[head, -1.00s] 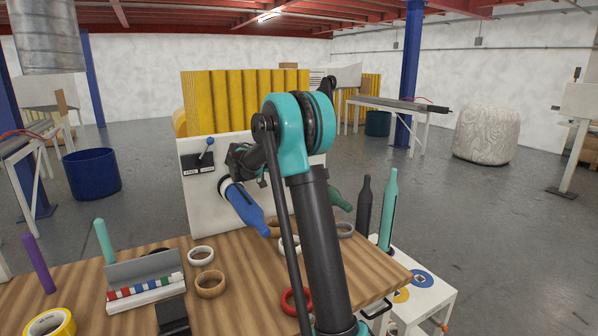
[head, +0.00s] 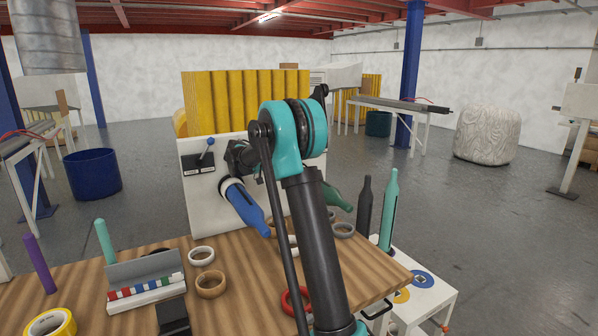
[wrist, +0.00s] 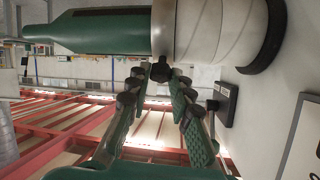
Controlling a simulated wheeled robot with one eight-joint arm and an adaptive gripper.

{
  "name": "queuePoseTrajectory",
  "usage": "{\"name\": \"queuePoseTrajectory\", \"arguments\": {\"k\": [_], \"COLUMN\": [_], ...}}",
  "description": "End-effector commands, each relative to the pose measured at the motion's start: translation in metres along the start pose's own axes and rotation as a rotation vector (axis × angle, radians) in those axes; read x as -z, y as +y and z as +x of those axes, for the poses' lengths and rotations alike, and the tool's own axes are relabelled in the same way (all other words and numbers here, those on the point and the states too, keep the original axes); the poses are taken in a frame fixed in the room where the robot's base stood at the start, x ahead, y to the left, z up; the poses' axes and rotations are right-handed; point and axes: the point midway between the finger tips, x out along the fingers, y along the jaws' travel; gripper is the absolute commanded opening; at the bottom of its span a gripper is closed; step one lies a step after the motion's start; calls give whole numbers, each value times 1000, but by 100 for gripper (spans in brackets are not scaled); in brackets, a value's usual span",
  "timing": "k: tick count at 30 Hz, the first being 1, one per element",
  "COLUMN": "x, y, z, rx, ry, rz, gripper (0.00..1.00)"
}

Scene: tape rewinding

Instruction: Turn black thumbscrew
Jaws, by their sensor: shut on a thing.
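The black thumbscrew (wrist: 161,71) sits just below a white collar beside a green tapered spool (wrist: 100,32) in the wrist view. My gripper (wrist: 158,78) reaches up from below, with its green and black fingers drawn in on both sides of the thumbscrew, shut on it. In the head view the green spool (head: 336,196) shows partly behind my arm, on the right of the white panel. My fingertips and the thumbscrew are hidden there.
A blue spool (head: 243,205) sticks out of the white panel (head: 198,190) near my arm. A lever box (head: 198,165) is at the panel's left. Tape rolls (head: 210,284) and a marker tray (head: 145,285) lie on the wooden table (head: 240,255).

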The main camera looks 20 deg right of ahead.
Motion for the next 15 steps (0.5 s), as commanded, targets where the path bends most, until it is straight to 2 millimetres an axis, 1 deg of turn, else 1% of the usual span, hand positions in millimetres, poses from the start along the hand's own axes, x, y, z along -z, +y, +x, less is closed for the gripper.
{"name": "queuePoseTrajectory", "arguments": {"k": [1,3,6,15], "x": [-2,-2,-1,0], "y": [0,0,0,0], "z": [0,0,0,-2], "rx": [1,1,1,1], "ry": [-4,-4,-3,-1], "rz": [-1,-1,-1,-1], "gripper": [23,32,42,42]}}
